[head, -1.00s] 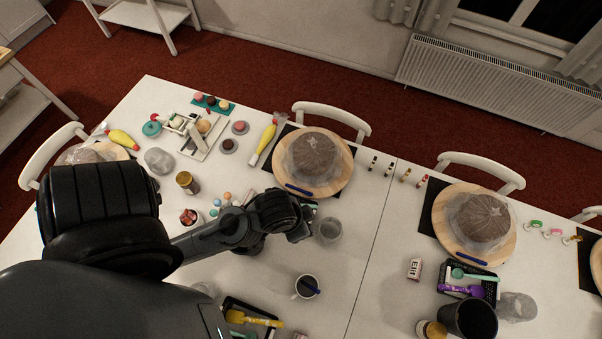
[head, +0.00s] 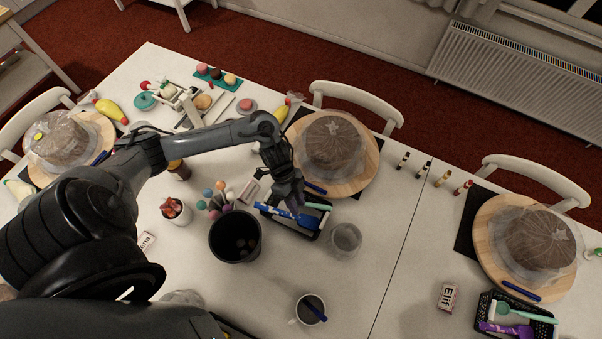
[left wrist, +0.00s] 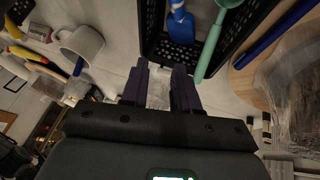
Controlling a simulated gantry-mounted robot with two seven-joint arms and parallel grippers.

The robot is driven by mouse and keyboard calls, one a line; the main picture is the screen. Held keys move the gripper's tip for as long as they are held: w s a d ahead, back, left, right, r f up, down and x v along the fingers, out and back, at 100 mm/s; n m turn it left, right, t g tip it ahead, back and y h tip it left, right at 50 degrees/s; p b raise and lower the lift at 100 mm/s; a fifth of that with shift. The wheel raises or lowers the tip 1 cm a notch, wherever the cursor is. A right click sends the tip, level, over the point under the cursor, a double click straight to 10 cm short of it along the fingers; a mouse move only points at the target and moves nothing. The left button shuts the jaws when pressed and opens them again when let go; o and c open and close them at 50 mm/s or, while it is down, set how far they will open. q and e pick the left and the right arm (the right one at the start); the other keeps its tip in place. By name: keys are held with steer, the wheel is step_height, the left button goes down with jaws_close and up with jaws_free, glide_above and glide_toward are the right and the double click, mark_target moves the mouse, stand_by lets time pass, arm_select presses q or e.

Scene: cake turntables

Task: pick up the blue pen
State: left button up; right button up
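A blue pen (head: 315,188) lies at the front edge of a round wooden board (head: 354,186) that holds a wrapped cake (head: 332,143). The pen also shows in the left wrist view (left wrist: 270,35), at upper right beside a teal-handled tool. More blue pens lie on the right board (head: 521,291), on the left board (head: 100,158) and in a white mug (head: 294,321). My left gripper (head: 294,207) is above a black tray, just left of the middle pen. My right gripper is not in view.
The black tray (head: 275,221) holds a blue tool (head: 305,220) and a teal one (head: 319,206). A clear cup (head: 346,238) stands right of it, and a black bin (head: 235,237) stands to its left. Free tabletop lies around the mug.

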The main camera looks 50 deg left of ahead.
arm_select(q)
steer(key=w+a+t+y+b, duration=0.1)
steer(key=w+a+b, duration=0.2)
steer(key=w+a, duration=0.35)
steer(key=t+b, duration=0.1)
steer(key=b, duration=0.1)
glide_toward(314, 186)
steer(key=shift+w+d+f+y, duration=0.1)
steer(key=shift+d+f+y, duration=0.1)
steer(key=shift+d+f, duration=0.3)
steer(key=shift+w+d+f+y, duration=0.1)
steer(key=shift+d+f+y, duration=0.1)
steer(key=shift+f, duration=0.5)
steer(key=shift+b+x, duration=0.5)
steer(key=shift+x, duration=2.15)
steer(key=shift+s, duration=0.1)
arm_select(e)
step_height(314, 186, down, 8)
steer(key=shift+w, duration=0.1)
arm_select(q)
jaws_close()
